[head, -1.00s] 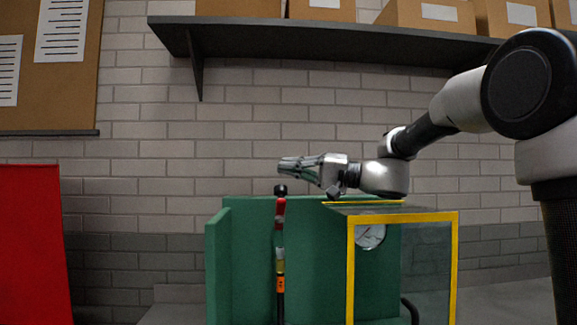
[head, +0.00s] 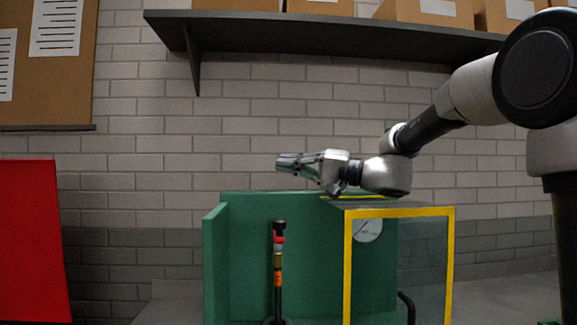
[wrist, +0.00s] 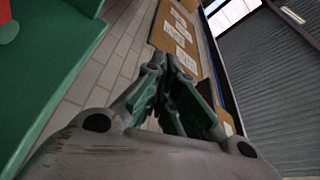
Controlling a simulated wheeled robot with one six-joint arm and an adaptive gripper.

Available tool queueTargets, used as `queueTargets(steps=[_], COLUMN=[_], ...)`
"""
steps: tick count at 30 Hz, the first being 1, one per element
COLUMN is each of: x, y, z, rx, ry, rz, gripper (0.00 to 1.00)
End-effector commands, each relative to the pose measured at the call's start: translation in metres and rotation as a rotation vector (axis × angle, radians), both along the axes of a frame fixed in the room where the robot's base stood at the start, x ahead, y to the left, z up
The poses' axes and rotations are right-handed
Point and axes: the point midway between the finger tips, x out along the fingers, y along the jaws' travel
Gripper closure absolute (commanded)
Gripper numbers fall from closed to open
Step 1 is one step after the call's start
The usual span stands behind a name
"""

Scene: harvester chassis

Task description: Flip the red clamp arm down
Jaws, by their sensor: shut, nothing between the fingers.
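The red clamp arm (head: 279,239) shows in the head view as a short red piece with a black knob (head: 279,225) on top. It sits on an upright post with brass and orange bands, in front of the green housing. It looks foreshortened, so I cannot tell its exact tilt. My gripper (head: 281,162) is shut and empty, pointing left, above the knob in the picture and apart from it. In the wrist view my shut fingers (wrist: 158,68) point at the far wall. A red patch at that view's upper left edge is too cut off to identify.
The green housing (head: 236,260) stands behind the post. A yellow-framed clear guard (head: 348,270) with a gauge (head: 368,228) behind it stands to the right, under my wrist. A red panel (head: 30,240) is at far left. A shelf (head: 330,35) with boxes hangs above.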

Motion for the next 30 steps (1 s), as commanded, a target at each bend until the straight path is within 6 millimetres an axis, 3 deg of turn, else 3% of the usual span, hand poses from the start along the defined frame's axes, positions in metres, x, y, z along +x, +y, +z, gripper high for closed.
queueTargets(steps=[15,20,30], x=[0.0,0.0,0.0], y=[0.0,0.0,0.0], z=[0.086,0.095,0.096], rx=[0.0,0.0,0.0], ry=[-0.004,-0.002,-0.001], rz=[0.0,0.0,0.0], gripper=[1.0,1.0,1.0])
